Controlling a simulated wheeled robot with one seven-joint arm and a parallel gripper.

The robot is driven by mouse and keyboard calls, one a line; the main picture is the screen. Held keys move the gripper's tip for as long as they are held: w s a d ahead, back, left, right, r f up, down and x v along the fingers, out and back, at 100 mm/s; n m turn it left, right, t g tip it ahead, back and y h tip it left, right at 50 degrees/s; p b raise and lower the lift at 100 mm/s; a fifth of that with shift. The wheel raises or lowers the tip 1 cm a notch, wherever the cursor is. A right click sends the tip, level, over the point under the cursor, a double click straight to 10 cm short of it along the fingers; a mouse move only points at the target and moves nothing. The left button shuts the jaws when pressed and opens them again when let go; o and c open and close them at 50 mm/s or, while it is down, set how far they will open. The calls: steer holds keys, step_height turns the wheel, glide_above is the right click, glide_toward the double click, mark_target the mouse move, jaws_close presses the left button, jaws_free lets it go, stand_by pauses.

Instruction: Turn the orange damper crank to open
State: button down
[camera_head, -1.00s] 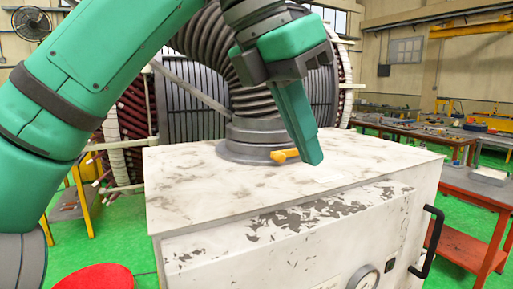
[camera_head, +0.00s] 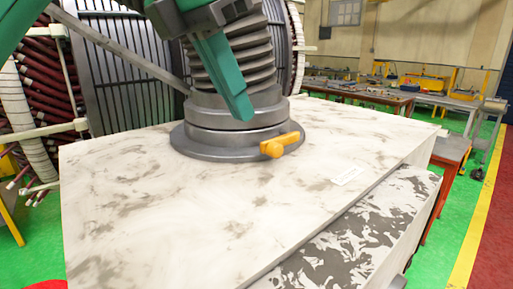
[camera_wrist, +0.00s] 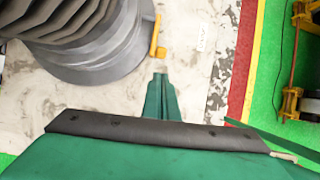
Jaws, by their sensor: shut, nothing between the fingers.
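The orange damper crank (camera_head: 280,145) sticks out from the grey round collar (camera_head: 200,147) at the base of the ribbed duct, on top of the white cabinet. My green gripper (camera_head: 243,112) points down, just left of and above the crank in the head view, with its fingers together and nothing between them. In the wrist view the crank (camera_wrist: 156,38) lies beyond the fingertips (camera_wrist: 160,75), with a gap between them in the picture. I see no contact with the crank.
The worn white cabinet top (camera_head: 130,210) is clear around the collar, with a small label (camera_head: 348,176) to the right. The ribbed duct (camera_head: 235,62) rises behind my gripper. Workbenches (camera_head: 355,92) stand at the back right.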

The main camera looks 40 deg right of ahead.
mark_target(279, 140)
steer(key=x, duration=1)
steer(key=shift+s, duration=0.35)
steer(key=shift+w+a+r, duration=0.1)
